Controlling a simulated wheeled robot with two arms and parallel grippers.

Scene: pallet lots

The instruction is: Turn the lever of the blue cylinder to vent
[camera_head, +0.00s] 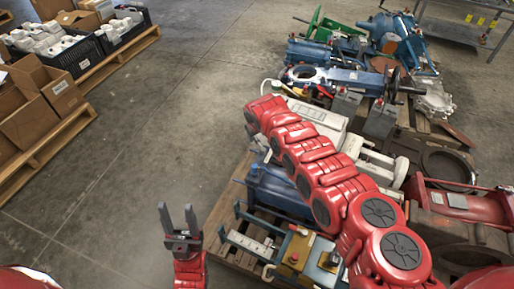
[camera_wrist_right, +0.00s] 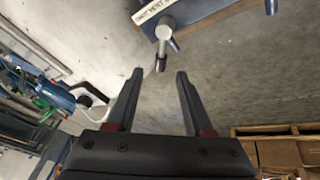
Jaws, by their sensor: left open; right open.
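In the right wrist view a grey metal lever (camera_wrist_right: 164,30) with a dark tip stands out in front of a pale label plate (camera_wrist_right: 153,10). The plate carries dark lettering that seems to include "VENT". My right gripper (camera_wrist_right: 159,75) is open and empty, its fingertips on either side of the lever's tip, with no clear contact. In the head view a blue cylinder body (camera_head: 272,188) lies on the near pallet, partly under my red right arm; I cannot make out its lever there. My left gripper (camera_head: 178,212) is open and empty over bare floor.
Pallets crowded with machine parts, including a far blue assembly (camera_head: 352,78) and a yellow-topped unit (camera_head: 296,250), fill the middle and right. Cardboard boxes (camera_head: 55,90) and black crates (camera_head: 75,55) stand on pallets at left. The floor (camera_head: 150,110) between is clear.

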